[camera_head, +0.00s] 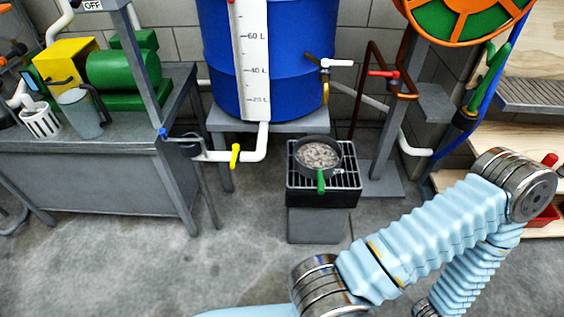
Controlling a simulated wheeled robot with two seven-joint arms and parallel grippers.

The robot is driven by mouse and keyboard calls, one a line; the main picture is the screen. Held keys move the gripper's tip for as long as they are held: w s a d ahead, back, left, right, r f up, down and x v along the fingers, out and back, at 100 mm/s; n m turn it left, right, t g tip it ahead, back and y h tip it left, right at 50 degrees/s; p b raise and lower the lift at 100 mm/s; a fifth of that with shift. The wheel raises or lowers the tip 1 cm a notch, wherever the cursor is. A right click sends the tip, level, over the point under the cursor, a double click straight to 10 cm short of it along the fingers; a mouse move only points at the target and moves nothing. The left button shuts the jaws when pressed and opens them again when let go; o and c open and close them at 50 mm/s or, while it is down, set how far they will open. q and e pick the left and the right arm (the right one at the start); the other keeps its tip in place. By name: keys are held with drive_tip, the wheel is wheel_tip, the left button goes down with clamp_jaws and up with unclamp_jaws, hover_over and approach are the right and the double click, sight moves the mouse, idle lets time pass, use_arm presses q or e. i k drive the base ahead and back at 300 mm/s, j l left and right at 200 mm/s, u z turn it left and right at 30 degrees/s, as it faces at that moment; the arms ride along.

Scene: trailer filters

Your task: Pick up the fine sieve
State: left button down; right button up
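A round dark pan with a green handle (319,157) sits on a black grated stand (352,185) in front of the blue barrel. It holds grey, grainy material. Its handle points toward me. I cannot tell whether this pan is the fine sieve. A white slotted basket (41,122) stands on the grey bench at the left. A light-blue ribbed arm of mine crosses the lower right, in front of and to the right of the stand. Neither of my grippers shows.
The blue barrel (222,62) stands on a grey stand, with a white pipe and yellow valve (235,156) low in front. The grey bench (95,150) holds a green motor (124,70) and a grey cup (79,113). Wooden shelves (470,180) stand right. The floor at lower left is clear.

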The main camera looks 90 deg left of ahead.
sight(318, 157)
drive_tip(key=u, duration=2.5)
